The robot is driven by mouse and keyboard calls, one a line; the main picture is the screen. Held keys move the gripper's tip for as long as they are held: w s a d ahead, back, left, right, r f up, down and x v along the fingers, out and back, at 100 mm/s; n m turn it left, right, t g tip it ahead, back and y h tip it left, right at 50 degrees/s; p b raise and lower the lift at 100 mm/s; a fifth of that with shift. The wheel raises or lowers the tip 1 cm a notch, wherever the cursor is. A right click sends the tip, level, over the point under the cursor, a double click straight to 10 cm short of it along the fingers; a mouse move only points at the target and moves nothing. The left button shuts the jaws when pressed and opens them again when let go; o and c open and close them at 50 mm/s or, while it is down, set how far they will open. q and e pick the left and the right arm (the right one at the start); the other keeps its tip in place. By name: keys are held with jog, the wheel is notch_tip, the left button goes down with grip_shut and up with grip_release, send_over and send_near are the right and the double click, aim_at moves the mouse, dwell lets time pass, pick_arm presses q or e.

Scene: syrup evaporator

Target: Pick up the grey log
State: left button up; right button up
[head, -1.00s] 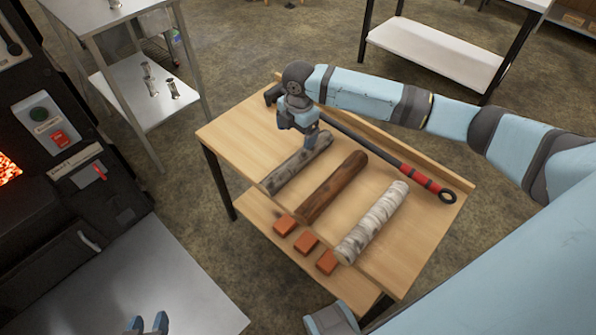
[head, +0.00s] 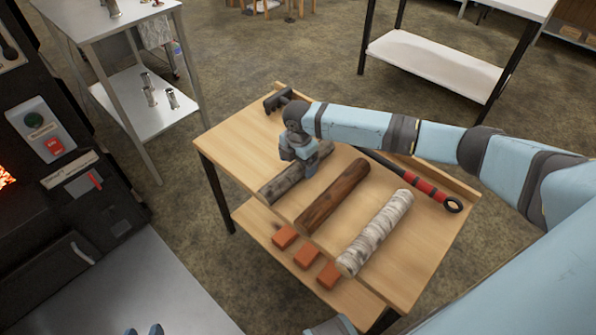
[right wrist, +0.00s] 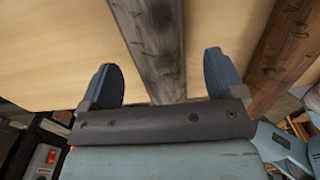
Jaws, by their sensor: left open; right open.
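The grey log (head: 284,184) lies on the wooden table (head: 232,146), leftmost of three logs in the head view. My right gripper (head: 308,168) is over the log, and its fingers hide part of it. In the right wrist view, the grey log (right wrist: 158,48) runs between the two open fingers of my right gripper (right wrist: 164,78), with a gap on each side. I cannot tell how far the fingertips reach down beside it. My left gripper (head: 144,330) shows only as fingertips at the bottom edge of the head view, open.
A brown log (head: 333,195) lies right of the grey one, also in the right wrist view (right wrist: 285,50). A pale birch log (head: 376,232) lies further right. A red-handled tool (head: 425,188) lies along the back edge. Several orange blocks (head: 306,256) rest on a lower shelf.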

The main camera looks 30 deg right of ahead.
notch_tip(320, 180, down, 3)
jog(key=shift+r, duration=0.2)
jog(key=c, duration=1.2)
jog(key=shift+r, duration=0.1)
